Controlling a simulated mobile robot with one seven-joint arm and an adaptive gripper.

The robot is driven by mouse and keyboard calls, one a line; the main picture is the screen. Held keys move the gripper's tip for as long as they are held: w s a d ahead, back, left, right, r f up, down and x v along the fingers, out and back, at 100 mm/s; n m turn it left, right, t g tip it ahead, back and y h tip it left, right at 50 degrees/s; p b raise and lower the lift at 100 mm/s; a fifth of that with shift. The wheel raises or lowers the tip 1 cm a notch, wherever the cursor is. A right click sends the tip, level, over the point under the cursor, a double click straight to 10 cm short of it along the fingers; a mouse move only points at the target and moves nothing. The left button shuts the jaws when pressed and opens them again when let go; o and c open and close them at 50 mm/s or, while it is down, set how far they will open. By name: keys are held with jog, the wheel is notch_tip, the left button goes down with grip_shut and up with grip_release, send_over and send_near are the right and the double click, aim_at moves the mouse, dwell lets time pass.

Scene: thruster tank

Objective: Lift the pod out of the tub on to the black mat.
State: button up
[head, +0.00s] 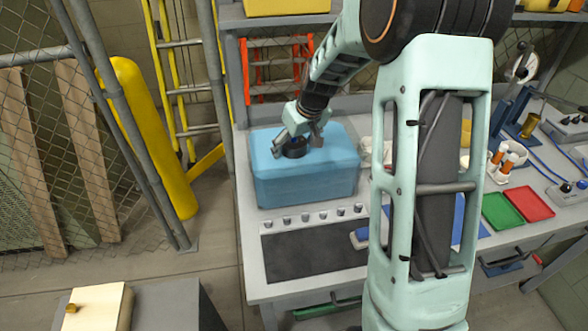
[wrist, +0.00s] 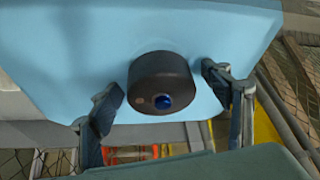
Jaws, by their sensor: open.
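The pod, a short black cylinder with a blue dot on its side, is between my open fingers in the wrist view (wrist: 160,82). A gap shows on each side, so neither finger looks to touch it. In the head view the pod (head: 295,152) sits at the light blue top surface of the blue tub (head: 310,190), left of its middle. My gripper (head: 300,138) reaches down over it from above, partly hiding it. How deep the pod sits is hard to tell. The black mat (head: 315,250) lies bare on the bench in front of the tub.
Green (head: 502,211) and red (head: 534,200) trays lie farther right. A shelf (head: 275,20) runs above the bench's back.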

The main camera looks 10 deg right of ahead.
grip_shut()
dwell(0.7)
jog(key=shift+r, duration=0.1)
notch_tip(320, 180, up, 10)
jog(key=shift+r, duration=0.25)
notch_tip(320, 180, up, 16)
jog(key=p, duration=0.8)
jog(key=shift+r+p, duration=0.15)
jog(key=shift+p, duration=0.25)
dwell(1.0)
dwell(1.2)
